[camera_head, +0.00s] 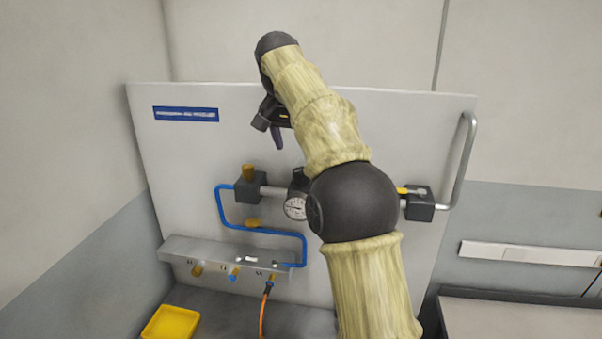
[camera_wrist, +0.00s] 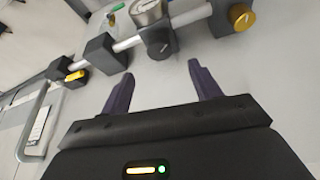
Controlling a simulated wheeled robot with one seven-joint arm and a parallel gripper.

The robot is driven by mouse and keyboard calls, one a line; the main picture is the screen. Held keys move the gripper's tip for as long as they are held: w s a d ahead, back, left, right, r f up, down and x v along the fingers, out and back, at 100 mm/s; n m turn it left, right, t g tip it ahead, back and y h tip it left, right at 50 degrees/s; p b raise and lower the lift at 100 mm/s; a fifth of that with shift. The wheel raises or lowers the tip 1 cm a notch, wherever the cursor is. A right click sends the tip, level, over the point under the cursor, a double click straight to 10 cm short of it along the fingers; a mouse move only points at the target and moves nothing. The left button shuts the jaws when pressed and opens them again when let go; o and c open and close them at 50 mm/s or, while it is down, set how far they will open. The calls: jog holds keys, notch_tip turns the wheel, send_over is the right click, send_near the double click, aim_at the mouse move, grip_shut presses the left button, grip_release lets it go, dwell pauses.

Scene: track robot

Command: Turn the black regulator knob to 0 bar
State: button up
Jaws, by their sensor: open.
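The black regulator knob (camera_head: 298,177) sits on the pipe just above a round white dial gauge (camera_head: 295,208), partly hidden by my arm in the head view. In the wrist view the knob (camera_wrist: 160,45) shows in front of the gauge (camera_wrist: 147,12), with a light mark on its face. The gauge's reading is too small to tell. My gripper (camera_wrist: 160,72) is open and empty, its two dark purple fingers apart. The knob appears beyond the fingertips, not between them. In the head view my gripper (camera_head: 277,138) is up and left of the knob.
A black block with a brass knob (camera_head: 248,173) stands left on the pipe. A block with a yellow lever (camera_head: 411,190) is at right, near a bent grey pipe (camera_head: 462,160). Blue tubing (camera_head: 219,208), a grey manifold (camera_head: 225,254) and a yellow tray (camera_head: 171,324) lie below.

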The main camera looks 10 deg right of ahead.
jog(key=x, duration=0.8)
jog(key=shift+w+d+f, duration=0.2)
jog(key=shift+d+f, duration=0.05)
jog(key=shift+d, duration=0.05)
jog(key=shift+a, duration=0.1)
jog(key=c, duration=1)
